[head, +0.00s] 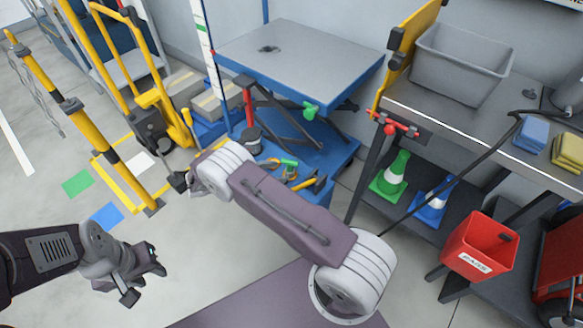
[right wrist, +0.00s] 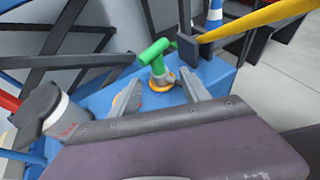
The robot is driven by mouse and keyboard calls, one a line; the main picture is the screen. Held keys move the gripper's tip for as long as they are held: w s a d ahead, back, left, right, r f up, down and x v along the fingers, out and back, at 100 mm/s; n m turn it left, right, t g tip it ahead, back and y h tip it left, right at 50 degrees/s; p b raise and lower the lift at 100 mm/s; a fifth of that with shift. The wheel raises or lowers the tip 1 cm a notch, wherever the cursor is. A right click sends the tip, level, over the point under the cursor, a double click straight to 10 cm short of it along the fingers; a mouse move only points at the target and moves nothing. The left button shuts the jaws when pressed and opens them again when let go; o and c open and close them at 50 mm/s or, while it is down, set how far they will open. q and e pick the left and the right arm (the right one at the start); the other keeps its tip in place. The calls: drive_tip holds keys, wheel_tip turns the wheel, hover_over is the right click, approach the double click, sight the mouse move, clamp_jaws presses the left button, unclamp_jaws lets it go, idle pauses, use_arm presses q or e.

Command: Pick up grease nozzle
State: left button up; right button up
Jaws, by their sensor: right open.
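A green-topped tool with a grey body and an orange ring, which looks like the grease nozzle (right wrist: 157,55), is on the blue cart's lower deck. It also shows in the head view (head: 288,163), among other small tools. My right gripper (right wrist: 159,80) is open, with its two grey fingers on either side of the orange ring in the right wrist view. I cannot tell whether they touch it. In the head view my right arm hides most of that gripper. My left gripper (head: 144,281) is empty over the floor at lower left, its fingers apart.
The blue cart's grey top (head: 300,55) overhangs the lower deck. A yellow post (head: 85,125) stands at left. A workbench with a grey bin (head: 460,65) and a red bucket (head: 480,248) are at right.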

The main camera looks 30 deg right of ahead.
sight(297, 173)
drive_tip(key=b+x, duration=0.1)
drive_tip(key=x, duration=0.2)
drive_tip(key=shift+d+f+b, duration=0.25)
drive_tip(key=shift+d+b, duration=0.05)
drive_tip(key=shift+d, duration=0.05)
drive_tip(key=x, duration=0.1)
drive_tip(key=b+x, duration=0.1)
drive_tip(key=x, duration=0.1)
drive_tip(key=b+x, duration=0.1)
drive_tip(key=x, duration=0.1)
drive_tip(key=shift+d+r, duration=0.25)
clamp_jaws()
